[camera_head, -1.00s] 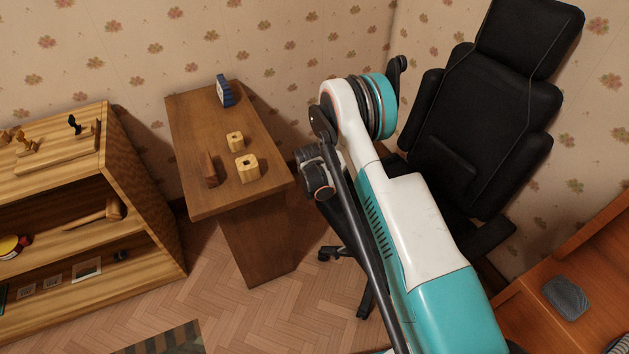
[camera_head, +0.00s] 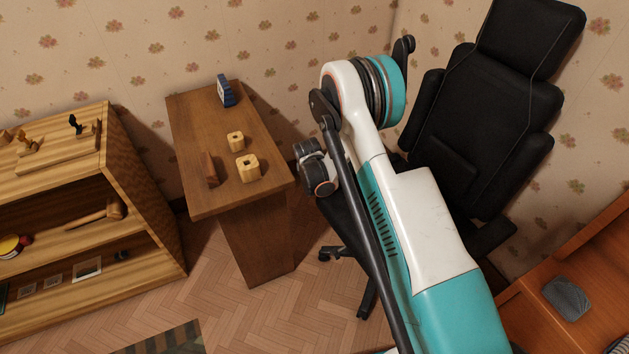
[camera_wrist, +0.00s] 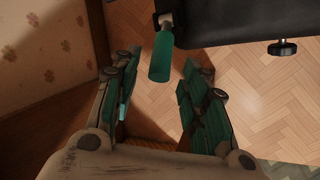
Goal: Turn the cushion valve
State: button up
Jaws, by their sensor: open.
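A green, rounded handle (camera_wrist: 162,58) hangs from a small metal mount at the top of the wrist view, beside a dark body. It looks like the valve, though its cushion is not clear. My gripper (camera_wrist: 160,80) is open, its two green-padded fingers spread apart. The handle's lower end shows between the fingertips in the picture; I see no contact, and the depth between is hard to tell. A black office chair (camera_head: 482,110) stands at the right in the head view, partly behind my arm. My gripper is hidden there.
A brown desk (camera_head: 205,125) with wooden blocks stands left of my arm. A wooden shelf (camera_head: 145,190) is farther left, and an orange-brown cabinet (camera_head: 530,310) at lower right.

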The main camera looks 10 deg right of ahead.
jog(key=v, duration=0.8)
jog(key=shift+c, duration=0.5)
